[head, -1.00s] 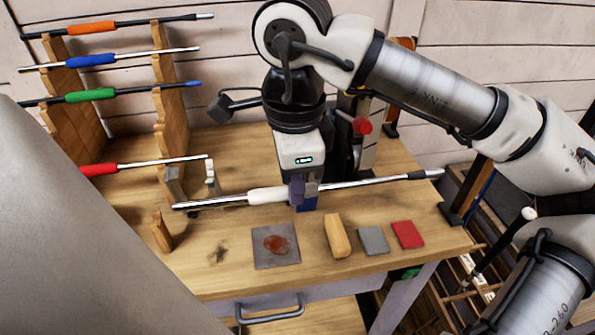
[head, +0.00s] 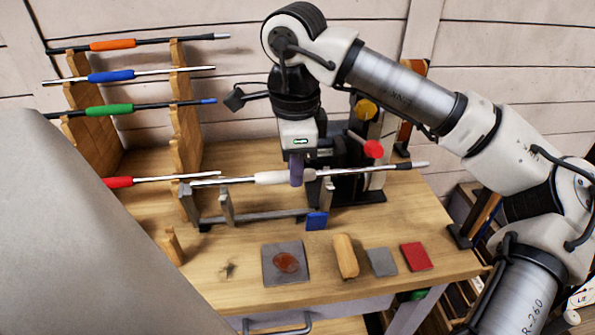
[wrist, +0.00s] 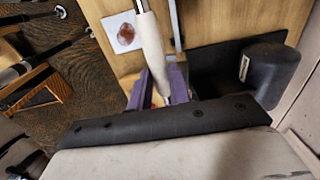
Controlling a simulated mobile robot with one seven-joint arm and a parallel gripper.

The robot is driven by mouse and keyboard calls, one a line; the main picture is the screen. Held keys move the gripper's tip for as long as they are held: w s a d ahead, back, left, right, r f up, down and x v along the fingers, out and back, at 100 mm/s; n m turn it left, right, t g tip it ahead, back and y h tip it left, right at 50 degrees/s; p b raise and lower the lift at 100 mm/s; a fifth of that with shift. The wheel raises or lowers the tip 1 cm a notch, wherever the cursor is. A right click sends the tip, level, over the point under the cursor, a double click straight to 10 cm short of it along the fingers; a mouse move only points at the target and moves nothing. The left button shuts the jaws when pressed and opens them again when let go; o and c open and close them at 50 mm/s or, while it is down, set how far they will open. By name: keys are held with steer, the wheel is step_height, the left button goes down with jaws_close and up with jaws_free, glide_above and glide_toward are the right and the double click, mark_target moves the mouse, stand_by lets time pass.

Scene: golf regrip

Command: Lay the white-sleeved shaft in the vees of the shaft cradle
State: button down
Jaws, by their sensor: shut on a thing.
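The white-sleeved shaft (head: 272,178) is held nearly level, its left end slightly lower in the head view. My gripper (head: 297,172) is shut on it near the right end of the white sleeve. In the wrist view, the sleeve (wrist: 152,45) runs between my purple fingers (wrist: 160,88). The shaft cradle (head: 265,216) is a dark rail with grey uprights, on the table below the shaft. The shaft appears just above the upright tops (head: 227,207) in the picture; contact cannot be told. The vees are too small to make out.
A wooden rack (head: 187,120) at left holds shafts with orange, blue, green and red sleeves. A black fixture with a red knob (head: 373,149) stands close behind the shaft's right half. A stained grey pad (head: 285,263), wooden block (head: 344,256) and red pad (head: 415,257) lie in front.

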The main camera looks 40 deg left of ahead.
steer(key=shift+w+a+r, duration=0.1)
steer(key=shift+w+a, duration=0.2)
steer(key=shift+a, duration=0.1)
steer(key=shift+w+a+f+b, duration=0.15)
steer(key=shift+f+b, duration=0.35)
steer(key=shift+f, duration=0.3)
steer(key=shift+w+a+f+b, duration=0.15)
steer(key=shift+f+b, duration=0.3)
steer(key=shift+f, duration=0.3)
steer(key=shift+f+b, duration=0.35)
steer(key=shift+s+a, duration=0.65)
steer(key=shift+s, duration=0.1)
stand_by(2.4)
steer(key=c, duration=1.2)
jaws_free()
